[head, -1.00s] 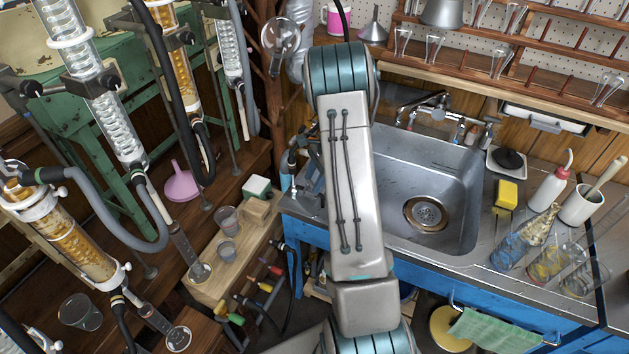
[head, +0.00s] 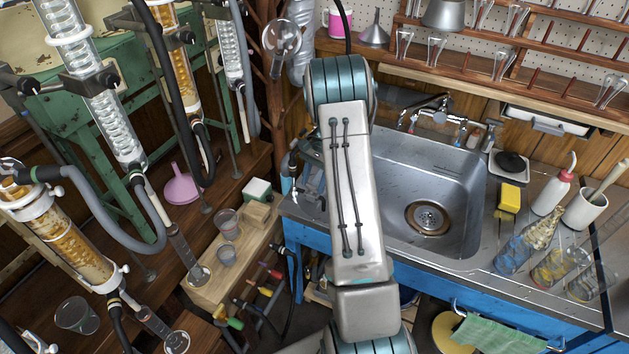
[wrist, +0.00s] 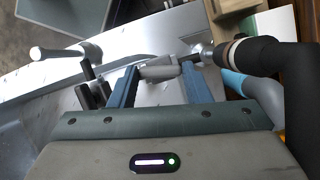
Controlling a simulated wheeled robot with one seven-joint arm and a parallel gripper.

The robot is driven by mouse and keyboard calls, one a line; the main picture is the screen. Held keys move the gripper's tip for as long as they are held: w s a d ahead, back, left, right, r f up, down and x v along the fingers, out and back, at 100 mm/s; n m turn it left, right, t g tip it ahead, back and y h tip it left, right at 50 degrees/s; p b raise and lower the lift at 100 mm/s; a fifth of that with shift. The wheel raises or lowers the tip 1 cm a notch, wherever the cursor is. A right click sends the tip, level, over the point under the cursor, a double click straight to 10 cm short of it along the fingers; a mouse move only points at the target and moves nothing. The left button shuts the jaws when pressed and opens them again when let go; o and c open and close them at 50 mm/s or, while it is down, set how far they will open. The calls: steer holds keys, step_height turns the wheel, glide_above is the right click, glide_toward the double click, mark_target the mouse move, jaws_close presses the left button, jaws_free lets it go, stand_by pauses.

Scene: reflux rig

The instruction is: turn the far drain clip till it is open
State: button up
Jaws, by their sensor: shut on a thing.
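In the wrist view my gripper (wrist: 159,76) has its two blue fingers on either side of a small grey piece, which looks like the far drain clip (wrist: 158,71). The fingers are shut on it. A metal fitting (wrist: 203,52) joins the piece's right end to a black part with a tan ring (wrist: 230,46). Whether the clip is open cannot be told. In the head view my gripper (head: 308,180) is partly hidden behind my arm, at the sink's left edge, and the clip cannot be made out there.
The steel sink (head: 425,180) lies right of my arm. Glass columns (head: 110,110) with hoses stand at the left. A wooden block with small cups (head: 227,223) sits nearby, left of the sink. A light blue curved part (wrist: 245,88) is close to the right finger.

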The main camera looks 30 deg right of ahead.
steer(key=o, duration=1)
steer(key=v, duration=1.4)
steer(key=shift+a+b, duration=0.1)
steer(key=shift+b, duration=0.2)
steer(key=shift+f, duration=0.1)
